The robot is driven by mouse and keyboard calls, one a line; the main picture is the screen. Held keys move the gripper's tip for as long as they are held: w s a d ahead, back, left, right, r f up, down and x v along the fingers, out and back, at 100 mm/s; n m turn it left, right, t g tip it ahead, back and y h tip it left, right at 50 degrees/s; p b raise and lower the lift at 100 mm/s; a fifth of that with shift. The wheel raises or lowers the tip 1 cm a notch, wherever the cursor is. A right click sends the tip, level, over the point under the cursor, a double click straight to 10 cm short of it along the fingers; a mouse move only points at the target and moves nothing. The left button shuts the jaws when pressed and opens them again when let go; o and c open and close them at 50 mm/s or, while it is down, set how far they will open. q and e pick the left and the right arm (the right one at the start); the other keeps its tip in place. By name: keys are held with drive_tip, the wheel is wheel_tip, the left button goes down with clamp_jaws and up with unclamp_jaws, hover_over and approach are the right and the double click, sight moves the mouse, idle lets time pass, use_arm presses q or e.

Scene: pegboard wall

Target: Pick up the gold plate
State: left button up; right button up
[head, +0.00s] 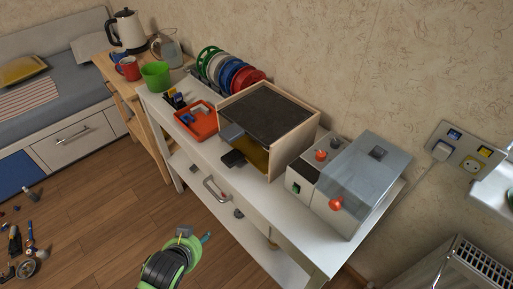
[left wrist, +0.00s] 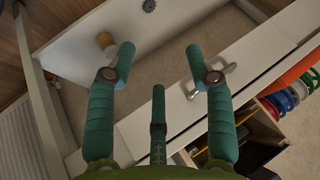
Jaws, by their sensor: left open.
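A gold plate (head: 257,156) shows inside the open-fronted wooden box (head: 292,158) on the white bench; the box's black top covers its rear part. A yellowish surface in a box also shows at the lower right of the left wrist view (left wrist: 255,155), partly hidden. My left gripper (head: 195,237) is open and empty, in front of the bench and apart from the plate. In the left wrist view its green fingers (left wrist: 159,60) are spread with nothing between them. My right gripper is in neither view.
The bench (head: 245,200) has a drawer handle (head: 215,189) in front. A dark block (head: 233,158) lies before the box. An orange tray (head: 197,122) and coloured spools (head: 232,75) stand left of it, a grey machine (head: 352,185) right.

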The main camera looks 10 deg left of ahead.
sight(225, 164)
use_arm(q)
drive_tip(key=w+r+m+t+h, duration=0.2)
drive_tip(key=w+r+m+t, duration=0.1)
drive_tip(key=w+r+m, duration=0.1)
drive_tip(key=w+d+r+m+t+h, duration=0.1)
drive_tip(key=w+r+m+t+h, duration=0.2)
drive_tip(key=w+m, duration=0.2)
drive_tip(key=w+d+r+m+t+h, duration=0.1)
drive_tip(key=w+r+m+t+h, duration=0.1)
drive_tip(key=w+r+m, duration=0.2)
drive_tip(key=shift+w+d+r+m+t, duration=0.1)
drive_tip(key=shift+w+r+m+t, duration=0.1)
drive_tip(key=shift+m, duration=0.75)
drive_tip(key=shift+w+d+r+m+t, duration=0.1)
drive_tip(key=shift+r+m+t, duration=0.1)
drive_tip(key=shift+m, duration=0.75)
drive_tip(key=shift+w+d, duration=0.2)
drive_tip(key=shift+w, duration=0.05)
drive_tip(key=x, duration=0.3)
drive_tip(key=p+x, duration=0.1)
drive_tip(key=x, duration=0.2)
drive_tip(key=shift+d+f, duration=0.2)
drive_tip(key=shift+f, duration=0.05)
clamp_jaws()
